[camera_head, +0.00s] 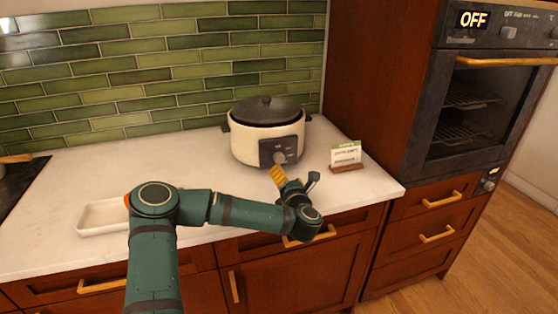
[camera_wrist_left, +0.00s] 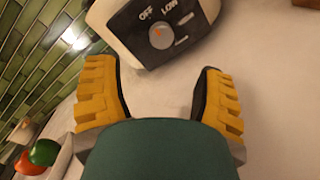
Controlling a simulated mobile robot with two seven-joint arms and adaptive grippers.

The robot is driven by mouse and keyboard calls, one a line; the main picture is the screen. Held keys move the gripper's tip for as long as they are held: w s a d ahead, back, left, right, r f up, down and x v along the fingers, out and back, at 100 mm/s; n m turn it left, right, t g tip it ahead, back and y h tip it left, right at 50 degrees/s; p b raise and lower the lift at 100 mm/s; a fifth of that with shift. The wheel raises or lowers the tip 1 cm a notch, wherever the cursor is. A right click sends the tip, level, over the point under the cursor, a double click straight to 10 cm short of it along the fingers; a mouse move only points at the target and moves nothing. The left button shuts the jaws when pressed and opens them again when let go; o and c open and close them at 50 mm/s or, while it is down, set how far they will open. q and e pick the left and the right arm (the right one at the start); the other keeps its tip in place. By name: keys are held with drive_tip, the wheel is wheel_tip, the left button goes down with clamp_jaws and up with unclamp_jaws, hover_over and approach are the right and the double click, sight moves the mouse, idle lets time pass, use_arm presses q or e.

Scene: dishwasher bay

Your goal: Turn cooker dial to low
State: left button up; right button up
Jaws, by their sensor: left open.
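The cooker (camera_head: 262,133) is a white pot with a dark lid, standing on the counter in front of the tiled wall. Its dial (camera_head: 279,157) sits on a dark front panel. In the left wrist view the grey dial (camera_wrist_left: 161,37) shows an orange mark, with OFF and LOW printed above it. My left gripper (camera_head: 292,182) is open and empty, in front of the panel. In the left wrist view its yellow fingers (camera_wrist_left: 160,95) are spread wide, and the dial lies beyond them, apart from both. My right gripper is not in view.
A small card on a wooden stand (camera_head: 346,167) stands right of the cooker. A white tray (camera_head: 100,230) lies at the counter's left front. An oven (camera_head: 480,105) reading OFF is at the right.

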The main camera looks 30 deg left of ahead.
sight(279, 160)
use_arm(q)
drive_tip(key=b+x, duration=0.1)
drive_tip(key=x, duration=0.9)
drive_tip(key=shift+w+a+f, duration=0.1)
drive_tip(key=shift+w+f, duration=0.05)
clamp_jaws()
